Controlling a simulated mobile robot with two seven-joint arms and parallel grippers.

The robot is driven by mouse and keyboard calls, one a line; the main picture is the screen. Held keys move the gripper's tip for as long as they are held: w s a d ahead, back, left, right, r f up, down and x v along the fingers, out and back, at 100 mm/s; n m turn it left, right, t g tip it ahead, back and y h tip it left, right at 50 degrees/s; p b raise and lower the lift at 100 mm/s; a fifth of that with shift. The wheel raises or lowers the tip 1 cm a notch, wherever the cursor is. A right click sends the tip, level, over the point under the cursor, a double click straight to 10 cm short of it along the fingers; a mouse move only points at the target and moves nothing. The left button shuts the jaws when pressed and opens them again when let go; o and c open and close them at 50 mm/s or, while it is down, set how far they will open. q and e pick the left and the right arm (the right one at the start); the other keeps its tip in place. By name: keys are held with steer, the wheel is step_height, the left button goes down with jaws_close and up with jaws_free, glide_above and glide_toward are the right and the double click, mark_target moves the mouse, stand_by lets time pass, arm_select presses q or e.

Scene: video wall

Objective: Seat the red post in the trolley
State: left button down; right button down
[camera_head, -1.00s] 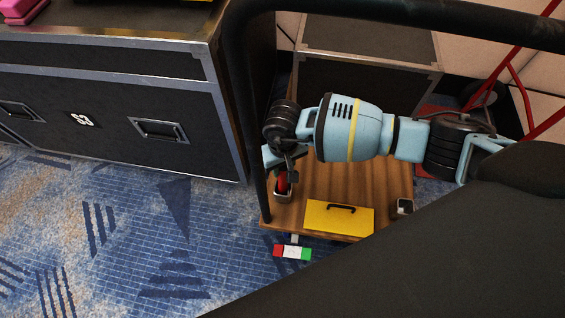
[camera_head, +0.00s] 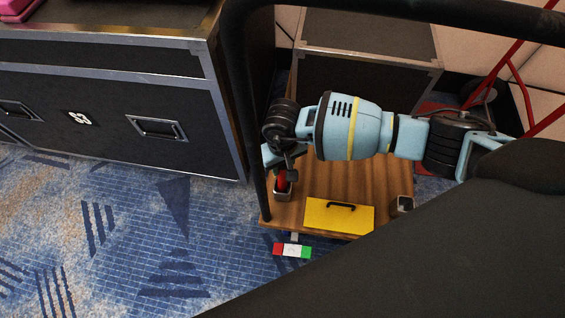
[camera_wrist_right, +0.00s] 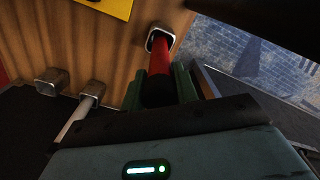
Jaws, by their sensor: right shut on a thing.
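My right gripper (camera_head: 286,172) is shut on the red post (camera_head: 283,184) at the left edge of the trolley's wooden deck (camera_head: 345,182). In the right wrist view the red post (camera_wrist_right: 161,57) stands between the green fingers of the right gripper (camera_wrist_right: 160,85). Its far end meets the mouth of a square metal socket (camera_wrist_right: 160,37) at the deck's corner. The same socket shows in the head view (camera_head: 281,196). How deep the post sits is hidden. My left gripper is in neither view.
A yellow case (camera_head: 340,216) lies on the deck near an empty corner socket (camera_head: 404,204). The wrist view shows another socket (camera_wrist_right: 49,83) and a pale post in a socket (camera_wrist_right: 92,91). A black bar (camera_head: 248,110) rises at the trolley's left. A black flight case (camera_head: 110,110) stands left.

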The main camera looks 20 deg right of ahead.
steer(key=shift+f, duration=0.3)
stand_by(0.4)
steer(key=c, duration=0.5)
jaws_free()
steer(key=shift+r+p, duration=2.05)
steer(key=shift+r, duration=2)
